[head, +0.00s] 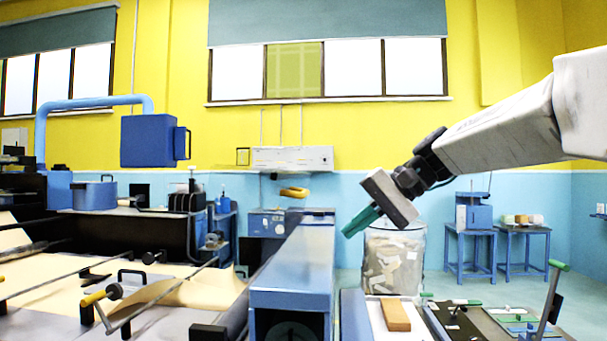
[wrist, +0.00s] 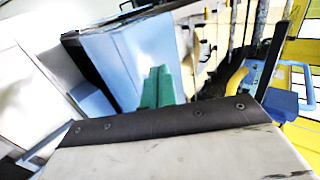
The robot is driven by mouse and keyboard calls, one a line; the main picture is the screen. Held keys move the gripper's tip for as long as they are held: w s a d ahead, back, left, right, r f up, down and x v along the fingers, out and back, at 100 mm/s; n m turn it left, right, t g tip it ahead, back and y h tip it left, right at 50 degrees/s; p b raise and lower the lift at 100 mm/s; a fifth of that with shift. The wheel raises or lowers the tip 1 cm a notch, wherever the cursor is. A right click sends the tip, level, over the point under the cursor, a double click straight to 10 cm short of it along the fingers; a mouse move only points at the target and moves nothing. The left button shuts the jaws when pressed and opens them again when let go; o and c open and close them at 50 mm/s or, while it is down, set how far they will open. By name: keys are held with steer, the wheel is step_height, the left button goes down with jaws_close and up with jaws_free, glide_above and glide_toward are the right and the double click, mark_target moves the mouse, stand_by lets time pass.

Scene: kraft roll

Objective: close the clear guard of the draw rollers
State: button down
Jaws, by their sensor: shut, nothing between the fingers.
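My gripper (head: 358,222), with green fingers, hangs at the end of my arm right of centre in the head view. It points down and left, and its fingers are together and empty. In the wrist view the green fingers (wrist: 160,88) show in front of a long blue machine beam (wrist: 125,55). That beam also stands in the head view (head: 292,285), left of and below my gripper. A curved yellow handle (head: 293,192) shows above the beam's far end with no clear support. I cannot make out the clear guard's outline or how far it is open.
A clear bin of paper scraps (head: 393,260) stands behind my gripper. A brown block (head: 396,314) lies on a white surface at the front. Rods and brown paper (head: 180,291) lie at the left. A lever with a green grip (head: 558,265) rises at the right.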

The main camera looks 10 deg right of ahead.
steer(key=w+d+r+t+y, duration=0.1)
steer(key=w+d+r+y, duration=0.2)
steer(key=w+r, duration=0.5)
steer(key=t+y, duration=0.1)
steer(key=y, duration=0.2)
glide_toward(292, 176)
steer(key=x, duration=0.5)
steer(key=shift+w+a, duration=0.15)
steer(key=shift+a, duration=0.15)
steer(key=shift+w+a+r, duration=0.1)
steer(key=shift+w+a, duration=0.1)
steer(key=shift+a, duration=0.4)
